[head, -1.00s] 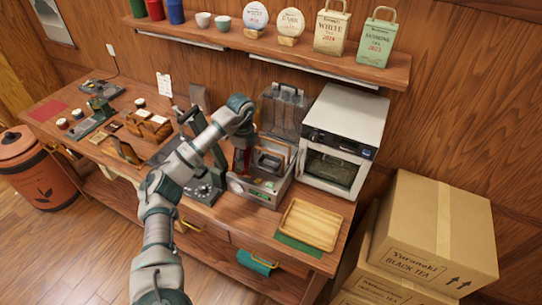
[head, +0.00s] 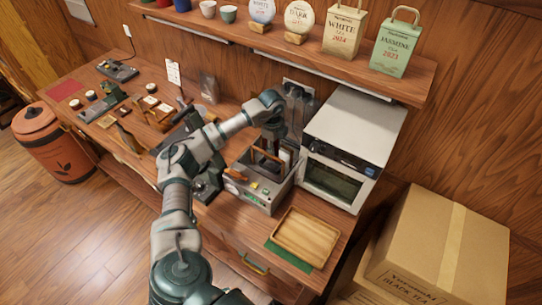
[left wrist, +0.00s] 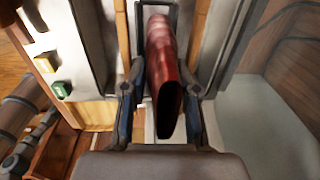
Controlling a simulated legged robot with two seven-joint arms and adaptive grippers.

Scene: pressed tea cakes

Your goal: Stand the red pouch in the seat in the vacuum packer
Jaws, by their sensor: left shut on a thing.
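The red pouch (left wrist: 163,65) shows in the left wrist view between the two fingers of my left gripper (left wrist: 161,103), which is shut on it. In the head view my left gripper (head: 264,150) points down over the open chamber of the vacuum packer (head: 258,192). There the pouch is hard to make out behind the gripper. The packer's clear lid (head: 300,105) stands open at the back. The wrist view shows the pouch between wooden-coloured side rails, its far end near a grey-framed slot. I cannot tell whether it touches the seat. My right gripper is not in view.
A white oven-like machine (head: 352,135) stands close to the packer's right. A wooden tray (head: 306,236) lies on a green mat in front. A dark press-like device stands to the left, under my arm. A shelf (head: 400,75) with tea packages runs above.

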